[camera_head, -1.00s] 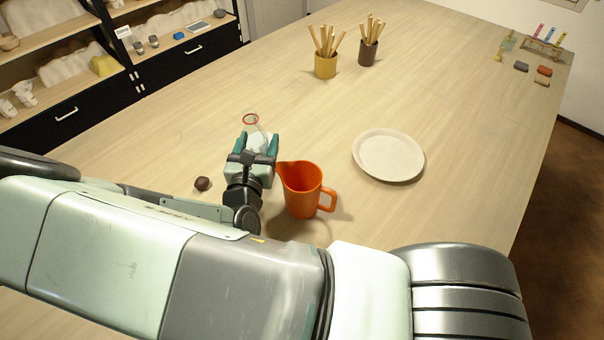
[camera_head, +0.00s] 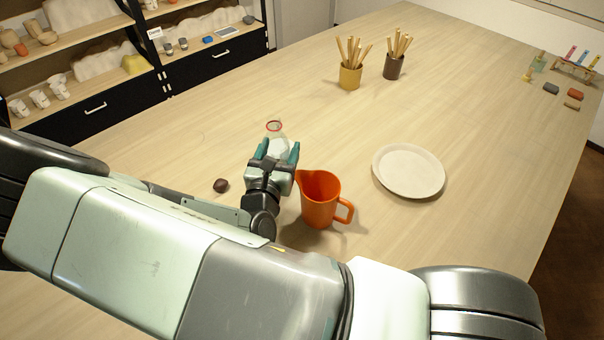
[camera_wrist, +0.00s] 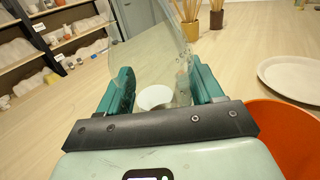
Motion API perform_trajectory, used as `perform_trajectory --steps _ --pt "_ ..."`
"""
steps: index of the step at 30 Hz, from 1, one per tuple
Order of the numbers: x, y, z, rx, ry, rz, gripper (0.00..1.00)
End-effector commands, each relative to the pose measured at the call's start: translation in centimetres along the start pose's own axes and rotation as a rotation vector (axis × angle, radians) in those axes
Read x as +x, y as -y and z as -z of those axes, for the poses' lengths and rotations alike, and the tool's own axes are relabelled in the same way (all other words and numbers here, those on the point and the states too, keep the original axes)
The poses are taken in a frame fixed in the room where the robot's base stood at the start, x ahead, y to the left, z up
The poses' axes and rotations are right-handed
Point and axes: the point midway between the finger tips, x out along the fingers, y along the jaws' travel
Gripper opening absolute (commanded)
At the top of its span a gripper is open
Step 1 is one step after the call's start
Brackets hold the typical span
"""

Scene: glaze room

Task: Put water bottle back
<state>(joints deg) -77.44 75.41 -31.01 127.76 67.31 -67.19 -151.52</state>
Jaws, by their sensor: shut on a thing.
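A clear, see-through bottle with a red ring at its top (camera_head: 275,127) is between the teal fingers of my gripper (camera_head: 275,152). In the wrist view the bottle (camera_wrist: 150,58) fills the space between the fingers (camera_wrist: 160,92), and a white round patch shows through its lower part. My gripper is shut on it. The bottle's lower part is mostly hidden by the gripper in the head view, so I cannot tell whether it touches the table.
An orange jug (camera_head: 321,200) stands close to the right of my gripper. A dark brown lump (camera_head: 221,186) lies to the left. A pale plate (camera_head: 408,171) is further right. Yellow (camera_head: 350,77) and brown (camera_head: 394,67) stick holders stand behind. Shelves (camera_head: 90,50) stand left of the table (camera_head: 480,110).

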Motion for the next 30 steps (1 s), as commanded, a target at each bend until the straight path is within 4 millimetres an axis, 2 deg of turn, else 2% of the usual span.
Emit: perform_trajectory --steps 5,11,17,21,24,27,30 --pt "0.2 -0.3 0.0 0.0 0.001 -0.008 0.28" --pt "2.3 -2.8 0.4 0.002 0.003 -0.08 0.28" --pt "6.4 -8.1 0.7 0.0 0.004 -0.244 0.28" --pt "9.6 -12.8 0.6 0.0 0.005 -0.403 0.28" --pt "11.3 -15.8 0.4 -0.001 0.004 -0.51 0.28" --pt "12.4 -18.0 0.2 -0.001 0.003 -0.596 0.28" --pt "13.0 -19.5 0.1 -0.001 0.002 -0.654 0.28"
